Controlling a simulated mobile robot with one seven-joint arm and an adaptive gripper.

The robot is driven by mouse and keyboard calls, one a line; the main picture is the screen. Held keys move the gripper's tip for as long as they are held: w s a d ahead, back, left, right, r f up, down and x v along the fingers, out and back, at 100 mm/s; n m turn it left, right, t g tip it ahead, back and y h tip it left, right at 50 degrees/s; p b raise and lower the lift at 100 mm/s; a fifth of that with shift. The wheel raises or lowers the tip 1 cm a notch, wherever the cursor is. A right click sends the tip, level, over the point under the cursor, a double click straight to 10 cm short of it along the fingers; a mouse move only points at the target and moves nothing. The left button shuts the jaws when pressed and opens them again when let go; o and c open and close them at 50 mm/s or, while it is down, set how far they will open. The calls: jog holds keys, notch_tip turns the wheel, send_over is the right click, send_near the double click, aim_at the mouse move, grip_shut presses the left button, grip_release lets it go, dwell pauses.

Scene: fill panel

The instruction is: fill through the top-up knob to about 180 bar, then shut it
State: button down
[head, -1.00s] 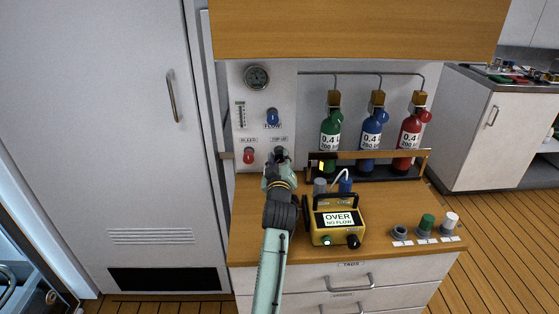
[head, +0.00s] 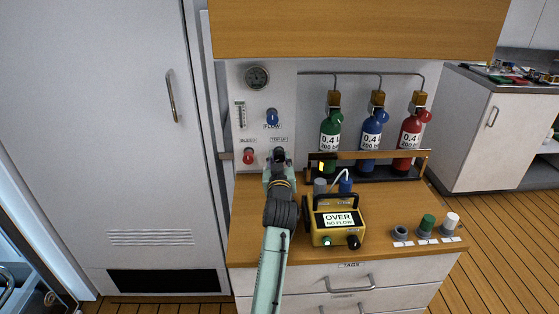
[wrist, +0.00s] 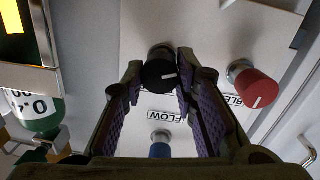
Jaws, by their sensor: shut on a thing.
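The top-up knob (wrist: 161,74) is black with a white mark and sits between the two fingers of my gripper (wrist: 160,64) in the wrist view. The fingers are shut on its sides. In the head view my gripper (head: 279,157) is at the panel (head: 285,100), just below the TOP UP label (head: 279,140), and hides the knob. The round pressure gauge (head: 257,78) is at the panel's top; its reading is too small to tell.
The red bleed knob (head: 248,157) is left of my gripper, and the blue flow knob (head: 272,117) is above. Green (head: 330,127), blue (head: 371,127) and red (head: 410,130) bottles stand behind a rail at right. A yellow meter (head: 338,220) reads OVER, NO FLOW.

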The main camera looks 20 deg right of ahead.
jog(key=c, duration=1.3)
grip_release()
jog(key=v, duration=1.2)
